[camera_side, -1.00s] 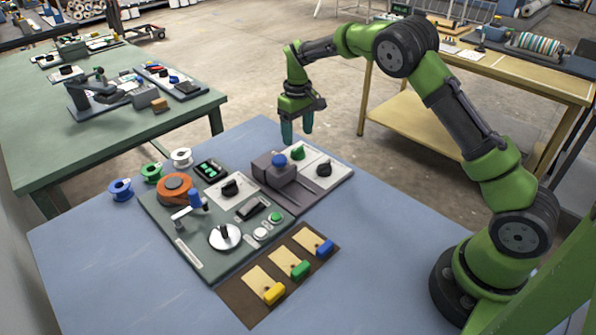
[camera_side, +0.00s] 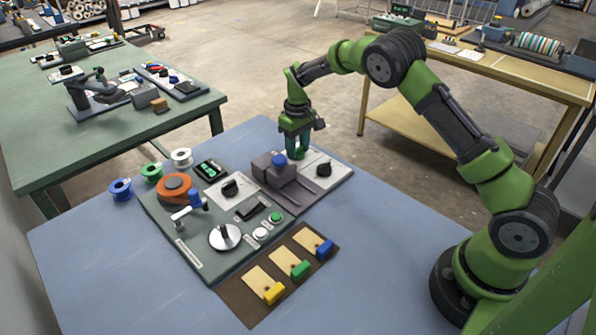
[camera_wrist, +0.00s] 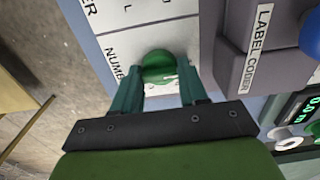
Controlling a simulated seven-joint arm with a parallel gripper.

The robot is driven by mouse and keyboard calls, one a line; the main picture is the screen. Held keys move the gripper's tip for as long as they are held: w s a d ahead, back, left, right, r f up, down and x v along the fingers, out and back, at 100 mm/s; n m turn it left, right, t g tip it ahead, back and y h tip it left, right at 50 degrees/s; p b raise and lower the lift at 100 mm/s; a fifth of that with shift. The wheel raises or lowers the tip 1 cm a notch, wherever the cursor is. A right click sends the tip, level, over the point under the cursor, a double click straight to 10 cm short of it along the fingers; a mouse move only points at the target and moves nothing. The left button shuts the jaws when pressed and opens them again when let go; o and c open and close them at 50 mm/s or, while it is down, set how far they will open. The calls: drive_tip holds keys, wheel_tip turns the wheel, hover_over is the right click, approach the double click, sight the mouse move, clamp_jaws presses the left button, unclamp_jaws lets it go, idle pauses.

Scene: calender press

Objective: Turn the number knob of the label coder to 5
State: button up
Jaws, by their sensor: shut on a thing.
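The label coder (camera_side: 283,187) is a dark grey block with a blue button (camera_side: 279,160) on top, and its name plate shows in the wrist view (camera_wrist: 259,43). Beside it is a white panel (camera_side: 318,161) with a black knob (camera_side: 323,170). The green number knob (camera_wrist: 158,66) sits on this panel, near the partly covered "NUMBER" lettering. The knob's setting cannot be read.
Left of the coder is a green board (camera_side: 185,236) with an orange spool (camera_side: 175,189), a crank disc (camera_side: 225,237) and a black knob (camera_side: 230,188). A brown mat (camera_side: 243,303) with yellow, green and blue handled stamps lies in front. The table's right side is clear.

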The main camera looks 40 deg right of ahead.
drive_tip(key=shift+c, duration=0.9)
drive_tip(key=shift+m, duration=0.3)
drive_tip(key=m, duration=0.4)
drive_tip(key=shift+m, duration=0.3)
drive_tip(key=m, duration=0.6)
drive_tip(key=shift+r, duration=0.1)
drive_tip(key=m, duration=0.6)
drive_tip(key=shift+m, duration=0.4)
drive_tip(key=m, duration=0.5)
drive_tip(key=shift+m, duration=0.3)
